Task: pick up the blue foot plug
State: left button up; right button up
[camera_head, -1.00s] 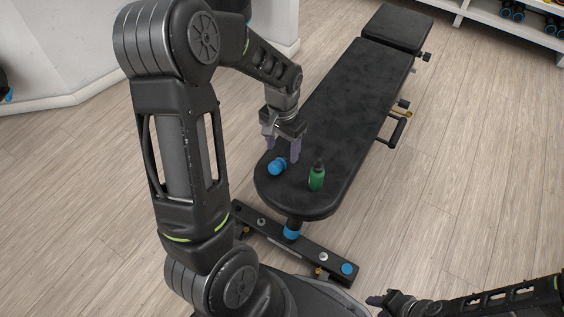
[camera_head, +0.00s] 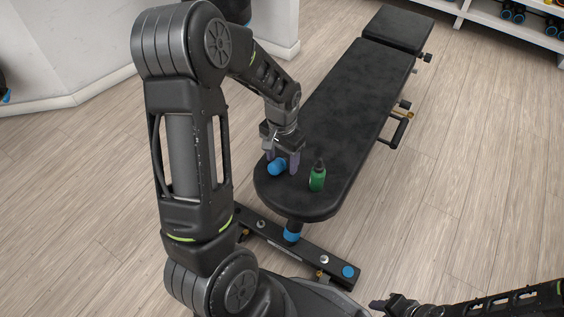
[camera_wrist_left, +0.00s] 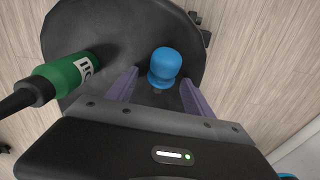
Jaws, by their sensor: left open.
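The blue foot plug (camera_head: 277,168) lies on the near end of the black padded bench (camera_head: 335,120). My left gripper (camera_head: 282,160) is open and low over the bench, with its fingers close around the plug's place. In the left wrist view the plug (camera_wrist_left: 164,66) shows between and just beyond the two purple fingertips (camera_wrist_left: 160,85). I see no finger pressing on it. My right gripper (camera_head: 385,304) is at the bottom edge, away from the bench, and its finger opening is too small to judge.
A green bottle with a dark top (camera_head: 317,177) stands on the bench just right of my left gripper; it also shows in the left wrist view (camera_wrist_left: 62,76). The bench's foot bar (camera_head: 300,245) has a blue plug end (camera_head: 348,271). Wood floor is clear at right.

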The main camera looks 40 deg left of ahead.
pick_arm(q)
jog(key=shift+c, duration=0.2)
grip_shut()
dwell(0.3)
